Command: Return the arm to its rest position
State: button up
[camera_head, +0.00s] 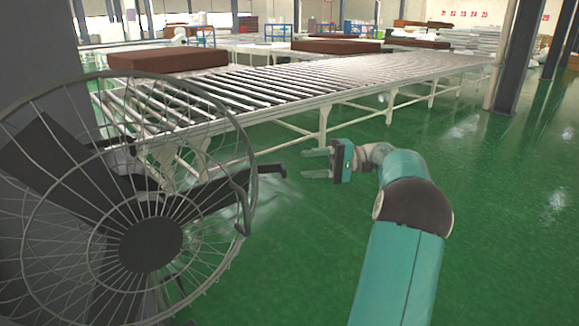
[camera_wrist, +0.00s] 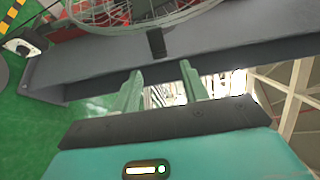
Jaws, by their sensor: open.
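My gripper (camera_head: 304,163) is open in the middle of the head view, its two pale fingers pointing left with nothing between them. My teal arm reaches up to it from the bottom right. The gripper is just right of the dark end of a bar (camera_head: 272,170) by a large wire-caged fan (camera_head: 150,245), with a small gap in the picture. In the wrist view the two fingers (camera_wrist: 161,70) stand apart and empty. Beyond them a dark grey beam (camera_wrist: 95,68) crosses the picture, with the fan's wire cage (camera_wrist: 140,12) above it.
A long roller conveyor (camera_head: 325,97) runs behind the gripper. A dark pillar (camera_head: 505,55) stands at right. Green floor (camera_head: 510,210) is clear to the right of my arm.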

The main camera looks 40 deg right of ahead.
jog(key=v, duration=0.2)
jog(key=shift+s+d, duration=0.2)
jog(key=shift+d, duration=0.15)
